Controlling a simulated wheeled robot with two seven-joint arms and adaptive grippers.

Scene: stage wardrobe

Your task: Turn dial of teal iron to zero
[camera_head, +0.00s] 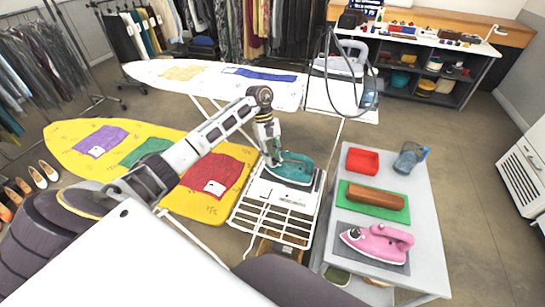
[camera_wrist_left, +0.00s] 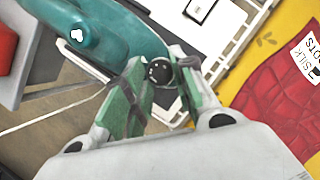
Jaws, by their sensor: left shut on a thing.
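The teal iron (camera_head: 296,169) rests on the white iron rest at the end of the yellow ironing board. It also shows in the left wrist view (camera_wrist_left: 95,35), at the upper left. Its dark round dial (camera_wrist_left: 159,71) with pale marks sits between the fingers of my left gripper (camera_wrist_left: 160,78). My left gripper (camera_head: 273,160) is at the iron's left end in the head view, shut on the dial. The dial's pointer and marks are too small to read. My right gripper is not in view.
The yellow board (camera_head: 65,150) carries several cloths. A white board (camera_head: 150,72) stands behind.

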